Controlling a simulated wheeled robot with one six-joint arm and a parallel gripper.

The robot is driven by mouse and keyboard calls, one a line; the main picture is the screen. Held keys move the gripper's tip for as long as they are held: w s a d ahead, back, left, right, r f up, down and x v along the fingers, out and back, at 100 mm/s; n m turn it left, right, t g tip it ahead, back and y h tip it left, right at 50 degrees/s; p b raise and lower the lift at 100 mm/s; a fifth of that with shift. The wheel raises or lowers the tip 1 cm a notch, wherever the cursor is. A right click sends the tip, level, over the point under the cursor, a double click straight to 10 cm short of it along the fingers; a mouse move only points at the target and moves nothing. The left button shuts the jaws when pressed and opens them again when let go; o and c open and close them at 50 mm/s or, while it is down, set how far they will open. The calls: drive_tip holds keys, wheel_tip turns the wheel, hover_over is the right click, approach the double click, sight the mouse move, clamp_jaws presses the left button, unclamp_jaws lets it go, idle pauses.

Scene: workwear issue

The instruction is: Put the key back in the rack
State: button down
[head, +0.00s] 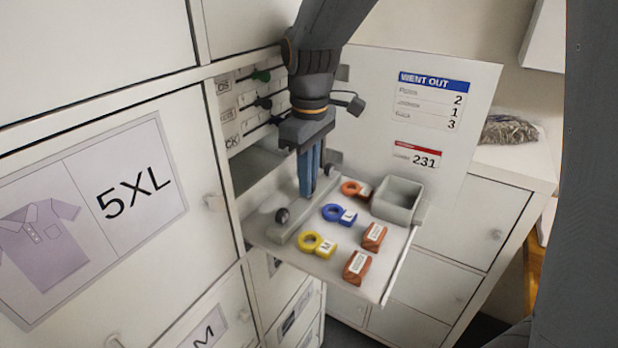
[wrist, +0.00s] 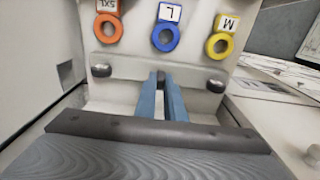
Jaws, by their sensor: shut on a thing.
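My gripper (head: 309,190) points down over the pull-out shelf (head: 262,232), at a pale raised bar (head: 309,208) between two dark round knobs. In the wrist view, the blue fingers (wrist: 161,88) are close together on a small dark thing (wrist: 160,76), mostly hidden between their tips. I cannot tell whether it is the key or part of the bar. Inside the open compartment, a rack-like row of labelled strips (head: 230,104) shows green and black pieces. Three ring tags lie on the shelf: orange 5XL (wrist: 108,28), blue L (wrist: 165,37) and yellow M (wrist: 219,44).
Two brown labelled blocks (head: 357,267) and a grey open box (head: 397,198) occupy the shelf's right side. The open door (head: 455,105), with "WENT OUT" sheets, stands behind. A locker door marked 5XL (head: 150,240) is at left. A counter (head: 515,165) lies behind right.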

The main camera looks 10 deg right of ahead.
drive_tip(key=shift+f, duration=0.4)
idle(1.2)
drive_tip(key=c, duration=1.8)
unclamp_jaws()
drive_tip(key=shift+o, duration=0.2)
